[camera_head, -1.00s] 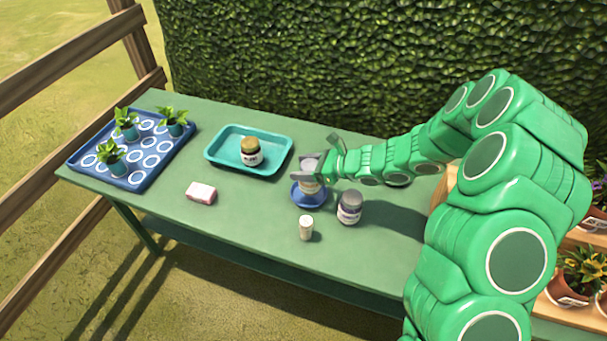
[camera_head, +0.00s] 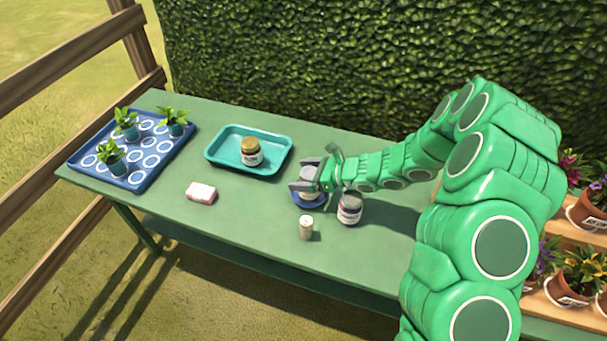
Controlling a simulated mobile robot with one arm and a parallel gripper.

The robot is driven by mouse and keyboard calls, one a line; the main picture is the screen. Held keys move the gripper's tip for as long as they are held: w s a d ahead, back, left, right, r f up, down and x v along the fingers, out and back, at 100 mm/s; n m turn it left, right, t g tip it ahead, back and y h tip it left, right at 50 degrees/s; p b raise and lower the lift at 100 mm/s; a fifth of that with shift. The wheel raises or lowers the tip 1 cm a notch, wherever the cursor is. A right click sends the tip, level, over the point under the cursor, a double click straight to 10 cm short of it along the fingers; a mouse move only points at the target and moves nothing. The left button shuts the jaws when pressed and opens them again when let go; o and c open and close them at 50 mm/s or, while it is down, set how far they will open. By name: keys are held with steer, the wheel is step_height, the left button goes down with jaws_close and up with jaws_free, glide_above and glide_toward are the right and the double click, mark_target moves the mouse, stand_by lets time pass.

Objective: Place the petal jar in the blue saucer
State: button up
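My gripper (camera_head: 307,174) points left over the blue saucer (camera_head: 311,207), with its grey fingers on either side of a jar. It appears shut on this jar, which I take to be the petal jar (camera_head: 311,197). The fingers hide most of the jar; only its pale lower part shows. The jar's base is within the saucer's outline, low over it or touching it; I cannot tell which. The jar looks upright.
A teal tray (camera_head: 217,151) holds a gold-lidded jar (camera_head: 250,152). A pink-white block (camera_head: 201,193) and a blue plant tray (camera_head: 137,179) are left.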

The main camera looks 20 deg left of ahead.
mark_target(313, 173)
steer(key=shift+d+r, duration=0.25)
steer(key=shift+d, duration=0.35)
steer(key=shift+v, duration=1.05)
step_height(313, 173, up, 5)
steer(key=shift+a+r, duration=0.15)
steer(key=shift+r, duration=0.8)
